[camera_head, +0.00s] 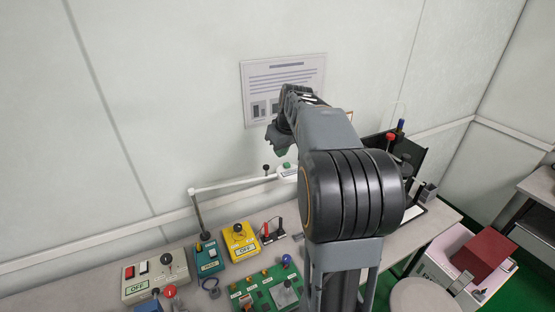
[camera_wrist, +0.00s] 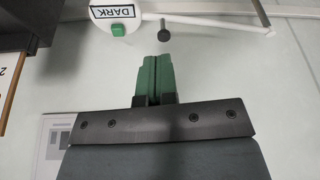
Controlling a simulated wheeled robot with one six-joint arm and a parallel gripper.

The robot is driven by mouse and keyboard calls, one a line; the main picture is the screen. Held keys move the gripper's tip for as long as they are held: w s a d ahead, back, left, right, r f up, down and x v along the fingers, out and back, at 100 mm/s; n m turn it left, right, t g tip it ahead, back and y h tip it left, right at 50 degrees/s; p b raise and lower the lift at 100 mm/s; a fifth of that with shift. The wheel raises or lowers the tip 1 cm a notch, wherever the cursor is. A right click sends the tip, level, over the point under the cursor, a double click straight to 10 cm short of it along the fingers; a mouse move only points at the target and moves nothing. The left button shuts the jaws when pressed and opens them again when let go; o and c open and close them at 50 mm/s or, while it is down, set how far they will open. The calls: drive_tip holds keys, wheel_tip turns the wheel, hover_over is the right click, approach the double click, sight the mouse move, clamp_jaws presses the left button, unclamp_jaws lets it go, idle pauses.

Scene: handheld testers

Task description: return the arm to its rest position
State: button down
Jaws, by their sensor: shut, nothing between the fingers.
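My gripper (camera_head: 277,148) is raised high above the bench, near the back wall, at the end of my folded arm in the head view. In the wrist view, my gripper (camera_wrist: 157,62) has its two green fingers pressed together with nothing between them. A white lamp head (camera_head: 288,172) on a long white arm is below it. The lamp head also shows in the wrist view (camera_wrist: 112,22), with a DARK label and a green button. My own arm hides part of the bench.
The bench (camera_head: 100,298) holds a beige box (camera_head: 145,285) marked OFF, a teal tester (camera_head: 208,258), a yellow tester (camera_head: 240,241) and a green board (camera_head: 262,290). A paper notice (camera_head: 262,75) is on the wall behind.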

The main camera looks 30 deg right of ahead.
drive_tip(key=shift+s+r, duration=0.2)
drive_tip(key=shift+r, duration=0.35)
drive_tip(key=s+a+f, duration=0.4)
drive_tip(key=s+a, duration=0.5)
drive_tip(key=s+a+f+m, duration=0.1)
drive_tip(key=s+a+f, duration=0.3)
drive_tip(key=s+a, duration=0.4)
drive_tip(key=shift+s+a, duration=0.35)
drive_tip(key=shift+s, duration=0.4)
drive_tip(key=shift+f, duration=0.1)
